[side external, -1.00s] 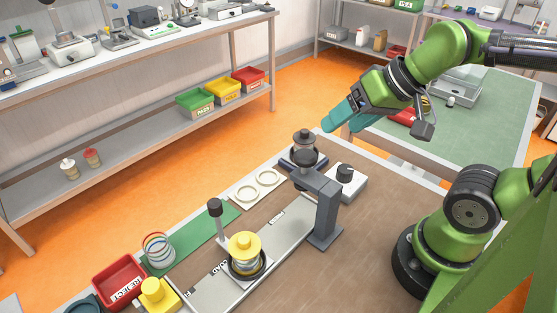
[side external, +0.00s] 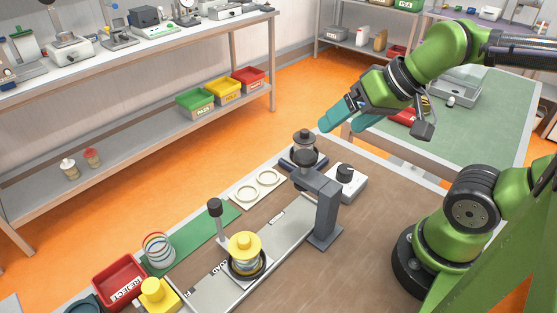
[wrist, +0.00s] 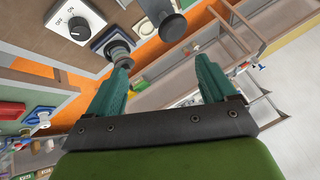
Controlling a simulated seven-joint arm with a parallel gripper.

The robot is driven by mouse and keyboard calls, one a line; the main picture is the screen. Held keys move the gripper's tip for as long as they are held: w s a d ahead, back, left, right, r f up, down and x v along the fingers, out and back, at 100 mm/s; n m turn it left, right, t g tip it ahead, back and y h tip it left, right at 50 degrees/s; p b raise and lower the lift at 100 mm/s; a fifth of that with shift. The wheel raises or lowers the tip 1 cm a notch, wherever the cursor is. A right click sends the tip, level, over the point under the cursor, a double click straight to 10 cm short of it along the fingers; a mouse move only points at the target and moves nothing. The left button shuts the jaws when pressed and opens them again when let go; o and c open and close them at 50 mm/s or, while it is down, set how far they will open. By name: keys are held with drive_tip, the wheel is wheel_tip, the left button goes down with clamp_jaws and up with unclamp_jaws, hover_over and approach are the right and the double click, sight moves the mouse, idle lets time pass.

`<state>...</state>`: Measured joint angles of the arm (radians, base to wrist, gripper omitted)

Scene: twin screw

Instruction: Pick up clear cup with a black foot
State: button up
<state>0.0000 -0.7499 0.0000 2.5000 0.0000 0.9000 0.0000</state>
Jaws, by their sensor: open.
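My gripper (side external: 336,124) has teal fingers and is in the air, just right of and above the clear piece in the side view. In the wrist view my gripper (wrist: 161,62) is open, with nothing held between its fingers.
A white box with a black knob (side external: 347,181) stands right of the post. A yellow-topped jar (side external: 244,249) sits on the grey track. Two pale rings (side external: 257,184), a wire coil (side external: 158,250) and a red reject bin (side external: 119,282) lie leftward. The brown bench front is clear.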

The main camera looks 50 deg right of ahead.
drive_tip(key=m+g+h, duration=0.2)
drive_tip(key=m+g, duration=0.5)
drive_tip(key=m, duration=1.4)
hover_over(304, 137)
wheel_tip(304, 137, down, 4)
drive_tip(key=d+r+m, duration=0.1)
drive_tip(key=m, duration=0.6)
drive_tip(key=f, duration=1)
drive_tip(key=shift+w+d+f, duration=0.2)
drive_tip(key=shift+w, duration=0.05)
drive_tip(key=shift+a+f, duration=0.2)
drive_tip(key=shift+f, duration=2.75)
